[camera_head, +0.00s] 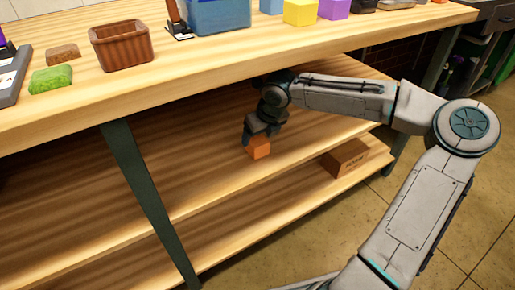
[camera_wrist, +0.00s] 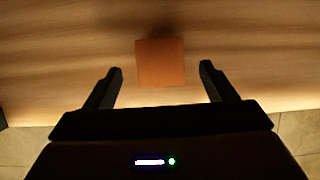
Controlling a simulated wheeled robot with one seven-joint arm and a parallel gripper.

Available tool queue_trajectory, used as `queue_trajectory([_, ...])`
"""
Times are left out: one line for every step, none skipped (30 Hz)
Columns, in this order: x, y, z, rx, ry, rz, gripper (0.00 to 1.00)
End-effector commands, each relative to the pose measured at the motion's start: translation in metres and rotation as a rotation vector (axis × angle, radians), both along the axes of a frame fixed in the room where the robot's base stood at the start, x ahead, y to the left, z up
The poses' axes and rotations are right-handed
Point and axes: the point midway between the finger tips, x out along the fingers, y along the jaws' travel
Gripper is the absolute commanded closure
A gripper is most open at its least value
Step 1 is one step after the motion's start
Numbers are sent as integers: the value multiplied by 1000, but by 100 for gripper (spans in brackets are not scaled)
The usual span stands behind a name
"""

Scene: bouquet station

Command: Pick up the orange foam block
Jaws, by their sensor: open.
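The orange foam block (camera_head: 259,148) sits on the middle wooden shelf below the tabletop, close to the shelf's front edge. It also shows in the wrist view (camera_wrist: 160,62) as an orange square just past and between the fingertips. My gripper (camera_head: 262,135) reaches under the tabletop and points down right at the block. In the wrist view my gripper (camera_wrist: 160,72) has its two dark fingers spread apart, one on each side of the block, with gaps on both sides. In the head view the fingers partly hide the block's upper part.
A green table leg (camera_head: 150,200) slants down at the left. The tabletop (camera_head: 200,75) is above my gripper, holding a brown basket (camera_head: 121,46), a green block (camera_head: 51,80) and a blue bin (camera_head: 220,15).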

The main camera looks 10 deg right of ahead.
Motion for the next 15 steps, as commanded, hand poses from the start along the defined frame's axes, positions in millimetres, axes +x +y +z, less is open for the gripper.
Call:
queue_trajectory([1,1,-7,1,1,0,22])
queue_trajectory([3,1,-10,1,2,1,22])
queue_trajectory([4,1,-16,3,2,0,22])
queue_trajectory([6,2,-20,3,2,0,22])
queue_trajectory([7,3,-24,2,2,1,22])
queue_trajectory([9,4,-30,2,2,2,22])
queue_trajectory([11,4,-34,2,2,1,22])
queue_trajectory([13,4,-38,2,2,1,22])
queue_trajectory([14,5,-41,2,2,1,22])
queue_trajectory([15,5,-43,1,2,1,22])
queue_trajectory([16,6,-44,1,0,0,22])
queue_trajectory([17,6,-45,1,0,0,22])
queue_trajectory([17,6,-45,0,0,0,22])
queue_trajectory([17,6,-44,0,0,0,22])
queue_trajectory([17,5,-43,0,0,0,22])
